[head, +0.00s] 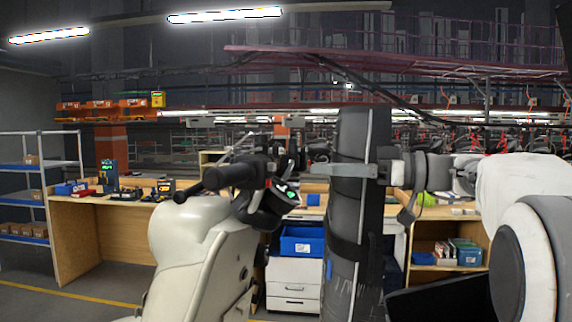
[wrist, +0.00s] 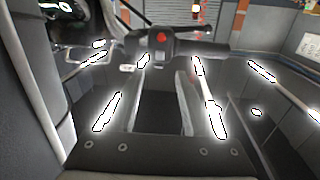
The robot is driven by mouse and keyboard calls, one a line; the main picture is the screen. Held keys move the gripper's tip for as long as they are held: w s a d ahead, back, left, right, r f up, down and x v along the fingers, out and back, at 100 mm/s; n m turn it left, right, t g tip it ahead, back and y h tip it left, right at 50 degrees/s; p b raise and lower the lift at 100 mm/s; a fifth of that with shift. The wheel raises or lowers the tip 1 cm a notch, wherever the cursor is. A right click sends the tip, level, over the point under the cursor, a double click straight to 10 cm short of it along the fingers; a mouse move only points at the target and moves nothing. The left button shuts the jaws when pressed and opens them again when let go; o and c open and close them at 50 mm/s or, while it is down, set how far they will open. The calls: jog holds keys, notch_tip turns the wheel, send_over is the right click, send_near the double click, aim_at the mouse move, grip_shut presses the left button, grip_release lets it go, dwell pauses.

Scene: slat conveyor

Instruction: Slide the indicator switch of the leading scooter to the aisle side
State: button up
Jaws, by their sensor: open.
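The scooter (head: 190,240) with a cream front body stands left of centre in the head view. Its handlebar has a black grip (head: 228,178), a dark control housing with a small red button (head: 268,183) and a lit green display (head: 285,190). My gripper (head: 318,170) reaches in from the right, its fingers apart from the handlebar. In the wrist view my gripper (wrist: 170,66) is open and empty. The control housing (wrist: 160,46) with its red button lies just beyond the fingertips, and the grip (wrist: 208,48) extends right. The indicator switch is too small to make out.
A tall dark strapped panel (head: 350,215) stands upright just behind my gripper in the head view. Wooden workbenches (head: 100,240) with tools, a blue bin (head: 301,242) on a white drawer unit, and shelves (head: 25,185) stand behind. Floor shows at the lower left.

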aim_at(275, 167)
jog(key=p+x, duration=0.1)
jog(key=x, duration=0.7)
jog(key=shift+c, duration=0.3)
grip_shut()
dwell(1.0)
